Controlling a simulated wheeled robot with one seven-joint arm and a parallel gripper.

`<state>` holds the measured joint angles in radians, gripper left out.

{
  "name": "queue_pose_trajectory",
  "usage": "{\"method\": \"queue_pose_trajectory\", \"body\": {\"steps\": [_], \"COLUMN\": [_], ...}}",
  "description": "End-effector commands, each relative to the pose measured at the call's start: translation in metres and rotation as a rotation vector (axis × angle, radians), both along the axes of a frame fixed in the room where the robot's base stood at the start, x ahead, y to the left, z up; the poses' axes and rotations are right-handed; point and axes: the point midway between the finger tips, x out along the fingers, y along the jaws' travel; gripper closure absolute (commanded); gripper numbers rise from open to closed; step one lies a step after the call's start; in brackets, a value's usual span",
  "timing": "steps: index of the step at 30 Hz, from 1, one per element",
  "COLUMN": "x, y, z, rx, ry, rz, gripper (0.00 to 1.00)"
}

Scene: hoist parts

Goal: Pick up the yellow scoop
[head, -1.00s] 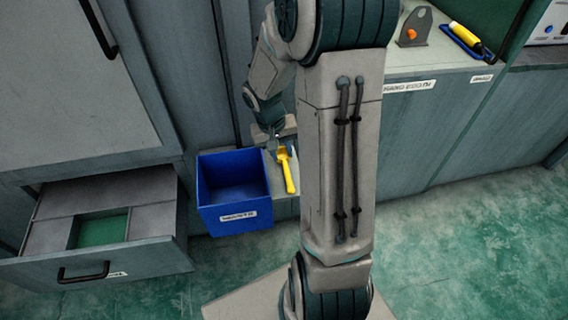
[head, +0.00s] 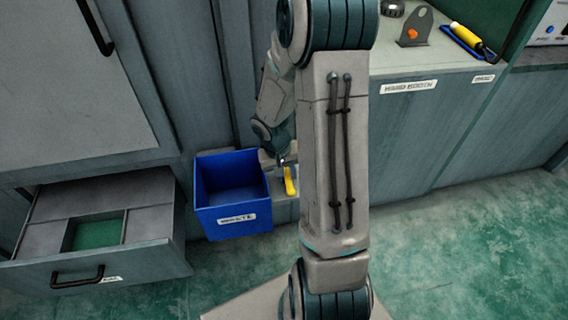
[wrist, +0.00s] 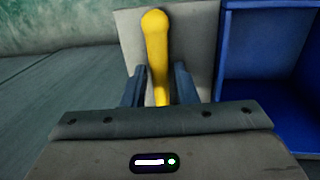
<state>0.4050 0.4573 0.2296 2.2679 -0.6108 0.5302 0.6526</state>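The yellow scoop (head: 289,182) lies on a small grey ledge just right of the blue bin, partly hidden under my gripper in the head view. In the wrist view its yellow handle (wrist: 157,45) points away from me, and its lower part is hidden by my gripper body. My gripper (wrist: 160,80) is over the scoop with its two fingers apart, one on each side of the handle. It also shows small in the head view (head: 283,162). I see no clear grip on the handle.
The blue bin (head: 233,219) with a white label stands close on the left of the scoop; its wall (wrist: 262,100) is to the right in the wrist view. An open drawer (head: 130,255) juts out at left. A counter (head: 400,72) with a bracket is at upper right.

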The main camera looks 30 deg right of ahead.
Motion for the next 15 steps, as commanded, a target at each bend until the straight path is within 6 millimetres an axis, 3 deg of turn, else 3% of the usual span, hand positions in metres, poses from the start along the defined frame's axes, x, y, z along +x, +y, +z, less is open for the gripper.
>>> {"method": "queue_pose_trajectory", "body": {"steps": [1,3,15], "x": [0.0,0.0,0.0003], "y": [0.0,0.0,-0.0001], "z": [0.0001,0.0002,0.0052], "rx": [0.0,0.0,-0.001], "ry": [0.0,0.0,-0.001], "rz": [0.0,0.0,0.0], "gripper": [0.87,1.0,1.0]}}
